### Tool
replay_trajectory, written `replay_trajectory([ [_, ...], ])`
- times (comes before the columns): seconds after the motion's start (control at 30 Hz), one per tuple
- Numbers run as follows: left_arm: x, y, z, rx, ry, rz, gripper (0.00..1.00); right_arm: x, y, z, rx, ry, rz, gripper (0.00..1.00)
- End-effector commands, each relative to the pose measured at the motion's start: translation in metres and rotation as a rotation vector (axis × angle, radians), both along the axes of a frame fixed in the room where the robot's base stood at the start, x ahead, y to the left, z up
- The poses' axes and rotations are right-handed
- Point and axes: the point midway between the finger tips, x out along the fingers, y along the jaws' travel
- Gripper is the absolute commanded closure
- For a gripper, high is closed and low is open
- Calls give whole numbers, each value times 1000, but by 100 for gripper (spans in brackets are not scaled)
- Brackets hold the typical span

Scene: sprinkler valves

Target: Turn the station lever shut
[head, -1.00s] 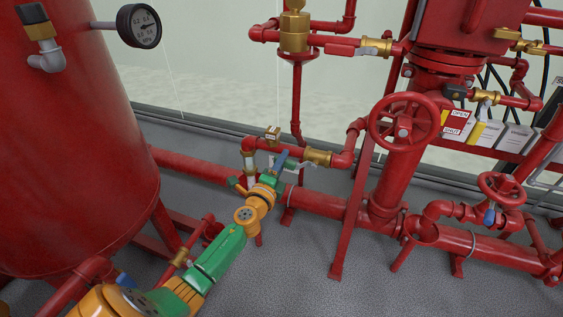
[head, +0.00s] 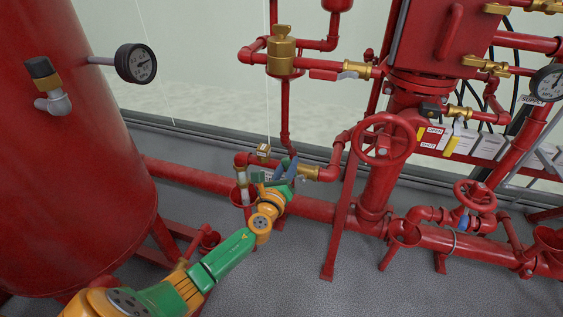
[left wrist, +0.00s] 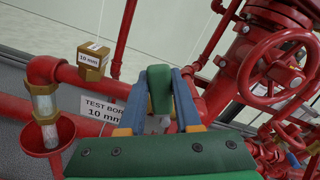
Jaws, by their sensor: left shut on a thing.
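A lever with a dark green grip (left wrist: 160,88) stands between the two blue fingers of my left gripper (left wrist: 159,108) in the left wrist view. The left gripper is shut on this lever. In the head view my left gripper (head: 283,174) is at the pipe branch, just left of a brass valve fitting (head: 308,173). The gripper hides most of the lever and its valve body there. My right gripper is in neither view.
A brass block marked 10 mm (left wrist: 93,57) and a sight glass over a red funnel (left wrist: 45,108) are left of the gripper. A red handwheel (head: 384,138) is to the right. A large red tank (head: 70,170) fills the left. Grey floor lies in front.

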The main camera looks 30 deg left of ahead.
Motion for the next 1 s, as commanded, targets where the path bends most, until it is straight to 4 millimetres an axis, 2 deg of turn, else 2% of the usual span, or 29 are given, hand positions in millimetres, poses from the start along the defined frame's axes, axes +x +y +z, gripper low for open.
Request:
replay_trajectory([
  [0.1,2,-9,7,99,25,-2,100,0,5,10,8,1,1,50],
  [0.5,7,-31,10,366,88,-1,100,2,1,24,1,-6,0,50],
  [1.0,9,-40,8,476,117,-2,100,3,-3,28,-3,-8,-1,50],
])
